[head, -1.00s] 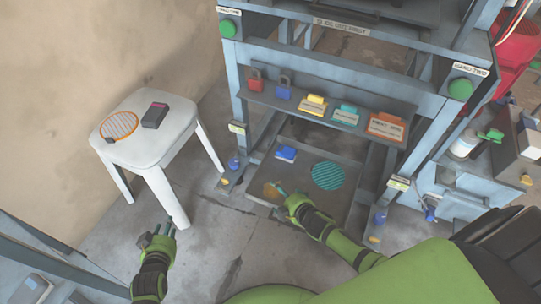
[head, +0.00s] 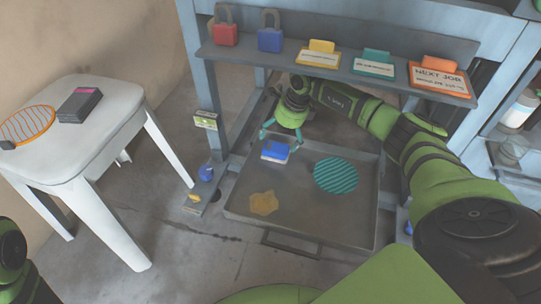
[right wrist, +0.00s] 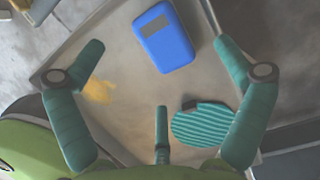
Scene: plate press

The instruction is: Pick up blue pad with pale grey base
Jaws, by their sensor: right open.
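The blue pad with its pale grey base (head: 276,151) lies on the grey tray (head: 330,228), near its back left corner. In the right wrist view the blue pad (right wrist: 168,46) sits between and beyond the spread fingers, with a grey patch at its far end. My right gripper (head: 283,133) is open and empty, just above and behind the pad in the head view. No clear touch with the pad shows. Of my left arm only a part shows at the lower left edge; its gripper is out of view.
A teal ribbed disc (head: 336,175) and a yellow-brown stain (head: 264,203) are on the same tray. A shelf (head: 340,66) with padlocks and signs hangs above the right arm. A white stool (head: 85,140) stands at left, carrying an orange striped disc (head: 27,126) and a dark box (head: 80,104).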

